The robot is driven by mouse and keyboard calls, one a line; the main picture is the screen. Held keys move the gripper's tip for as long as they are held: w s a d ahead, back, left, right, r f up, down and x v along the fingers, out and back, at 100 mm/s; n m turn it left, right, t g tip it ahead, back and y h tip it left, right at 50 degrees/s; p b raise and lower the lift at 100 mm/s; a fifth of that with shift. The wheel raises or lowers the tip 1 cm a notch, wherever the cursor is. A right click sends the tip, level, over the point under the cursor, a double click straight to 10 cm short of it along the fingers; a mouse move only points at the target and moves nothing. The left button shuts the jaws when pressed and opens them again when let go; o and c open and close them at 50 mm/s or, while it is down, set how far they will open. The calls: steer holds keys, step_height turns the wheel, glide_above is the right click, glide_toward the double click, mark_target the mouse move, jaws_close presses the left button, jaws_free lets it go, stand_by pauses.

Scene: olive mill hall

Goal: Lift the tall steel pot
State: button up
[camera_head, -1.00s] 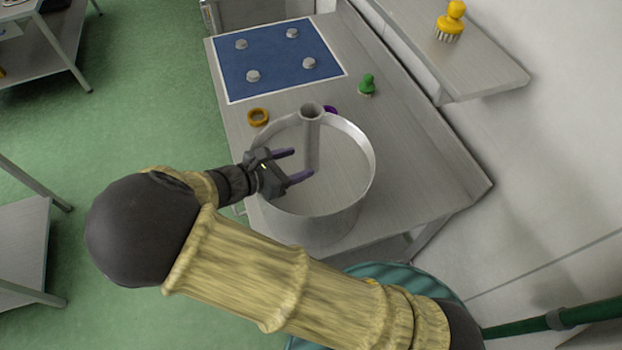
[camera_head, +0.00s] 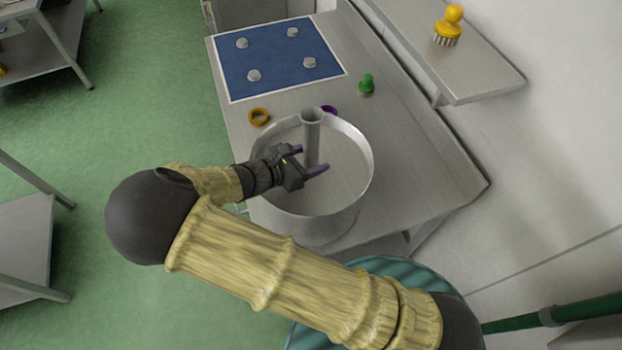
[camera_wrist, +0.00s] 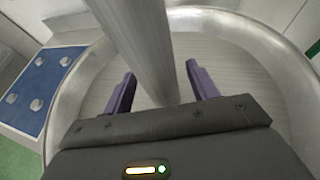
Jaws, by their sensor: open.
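A tall, narrow steel cylinder with an open top, which looks like the tall steel pot (camera_head: 311,130), stands upright inside a wide, round steel basin (camera_head: 367,166). In the wrist view the pot (camera_wrist: 140,35) rises between the two purple fingers, and the basin's rim (camera_wrist: 270,55) curves around behind. My gripper (camera_head: 312,158) is open inside the basin's rim, with one finger on each side of the pot's lower part. I cannot tell whether either finger touches it. My gripper hides part of the basin floor.
The basin stands on a steel table (camera_head: 425,165). A blue panel with grey knobs (camera_head: 275,60), an orange ring (camera_head: 259,117), a purple ring (camera_head: 329,110) and a green-topped item (camera_head: 366,85) lie beyond. A wall shelf (camera_head: 470,70) holds a yellow brush (camera_head: 450,25).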

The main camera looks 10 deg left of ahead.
jaws_close()
stand_by(1.3)
steer(key=shift+r, duration=0.1)
